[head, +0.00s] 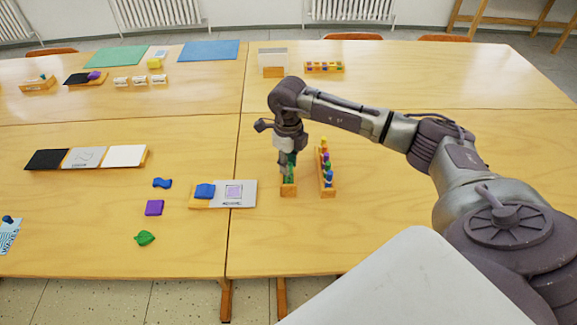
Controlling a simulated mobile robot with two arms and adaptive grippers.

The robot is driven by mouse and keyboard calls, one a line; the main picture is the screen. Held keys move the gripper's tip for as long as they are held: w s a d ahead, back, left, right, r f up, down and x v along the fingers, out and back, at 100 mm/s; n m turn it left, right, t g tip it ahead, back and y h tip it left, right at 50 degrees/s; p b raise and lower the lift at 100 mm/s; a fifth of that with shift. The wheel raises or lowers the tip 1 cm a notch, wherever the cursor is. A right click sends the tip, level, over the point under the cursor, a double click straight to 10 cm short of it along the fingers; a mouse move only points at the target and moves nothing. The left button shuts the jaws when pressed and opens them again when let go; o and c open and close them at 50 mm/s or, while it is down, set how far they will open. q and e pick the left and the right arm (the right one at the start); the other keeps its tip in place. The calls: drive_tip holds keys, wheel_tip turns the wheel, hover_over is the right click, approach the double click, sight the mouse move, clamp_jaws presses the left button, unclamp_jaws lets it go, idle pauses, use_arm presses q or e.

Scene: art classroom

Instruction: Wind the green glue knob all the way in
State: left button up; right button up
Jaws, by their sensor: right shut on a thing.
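A small wooden rack (288,192) stands on the right table, with green glue pieces (291,172) upright in it. My right gripper (286,165) comes down from above over this rack. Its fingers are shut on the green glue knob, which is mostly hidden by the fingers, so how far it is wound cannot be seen. My left gripper is not in view.
A second wooden rack (327,190) with several coloured sticks stands close to the right. The table's right front is clear.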

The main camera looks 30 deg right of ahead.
drive_tip(key=shift+n+b, duration=1.2)
drive_tip(key=shift+n, duration=1.6)
drive_tip(key=o, duration=1.6)
drive_tip(key=shift+c, duration=0.2)
